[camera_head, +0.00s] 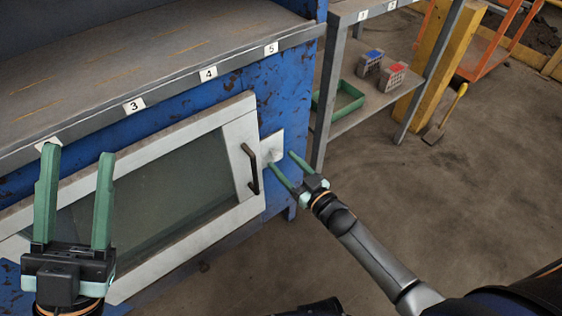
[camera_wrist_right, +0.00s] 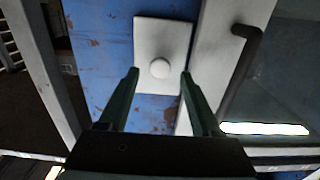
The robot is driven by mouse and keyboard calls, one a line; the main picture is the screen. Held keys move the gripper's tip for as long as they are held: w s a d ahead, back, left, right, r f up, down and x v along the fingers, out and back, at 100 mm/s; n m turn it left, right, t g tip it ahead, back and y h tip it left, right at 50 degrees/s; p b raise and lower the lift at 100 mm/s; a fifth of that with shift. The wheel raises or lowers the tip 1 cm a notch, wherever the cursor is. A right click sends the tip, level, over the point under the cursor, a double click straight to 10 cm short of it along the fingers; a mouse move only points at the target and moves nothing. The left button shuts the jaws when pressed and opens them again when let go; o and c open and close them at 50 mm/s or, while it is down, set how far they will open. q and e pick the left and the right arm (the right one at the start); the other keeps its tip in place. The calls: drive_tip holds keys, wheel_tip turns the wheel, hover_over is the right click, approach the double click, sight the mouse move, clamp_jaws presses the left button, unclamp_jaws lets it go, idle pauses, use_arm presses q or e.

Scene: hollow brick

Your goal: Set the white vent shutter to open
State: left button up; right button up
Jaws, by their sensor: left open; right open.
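The white vent shutter (camera_head: 275,141) is a small plate on the blue cabinet front, just right of the framed glass door. It also shows in the right wrist view (camera_wrist_right: 147,31), with a round white knob (camera_wrist_right: 160,68) on it. My right gripper (camera_head: 280,158) is open and points at the plate. In the right wrist view its two fingertips (camera_wrist_right: 160,72) lie on either side of the knob, with gaps; I cannot tell whether they reach its depth. My left gripper (camera_head: 78,151) is open and empty in front of the door's left part.
The glass door (camera_head: 237,135) has a dark handle (camera_head: 251,168) close to the left of the shutter. A grey shelf (camera_head: 340,122) on the right holds a green tray (camera_head: 350,103) and two small crates (camera_head: 392,77). The floor before the cabinet is clear.

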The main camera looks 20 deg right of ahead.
sight(274, 153)
drive_tip(key=shift+x, duration=1.1)
clamp_jaws()
idle(0.7)
